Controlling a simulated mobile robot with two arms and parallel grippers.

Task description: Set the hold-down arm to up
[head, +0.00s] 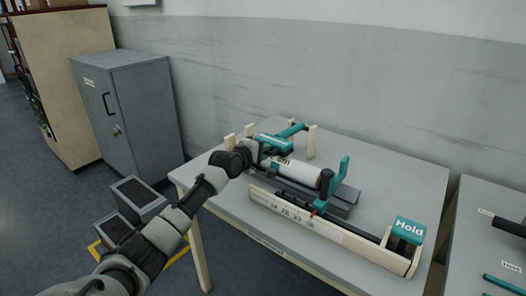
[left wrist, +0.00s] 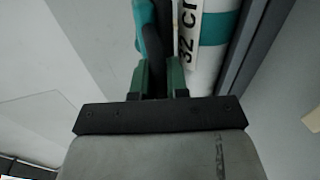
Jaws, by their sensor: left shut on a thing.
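A white roll (head: 297,171) lies lengthwise in the grey and cream apparatus on the table. In the left wrist view the roll (left wrist: 208,60) has a teal band and a "32 cm" label. My left gripper (head: 262,150) is at the roll's left end. Its green fingers (left wrist: 160,78) are closed around a dark and teal bar, which looks like the hold-down arm (left wrist: 152,40). Behind the gripper is a teal part (head: 275,143) with a teal bar running to cream posts. How the held bar joins it is hidden. My right gripper is out of view.
A teal upright bracket (head: 338,174) stands by the roll's right end. A cream rail with a scale (head: 310,222) runs along the front to a teal "Hold" block (head: 409,231). The table (head: 390,160) is clear behind. A grey cabinet (head: 128,110) stands at left.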

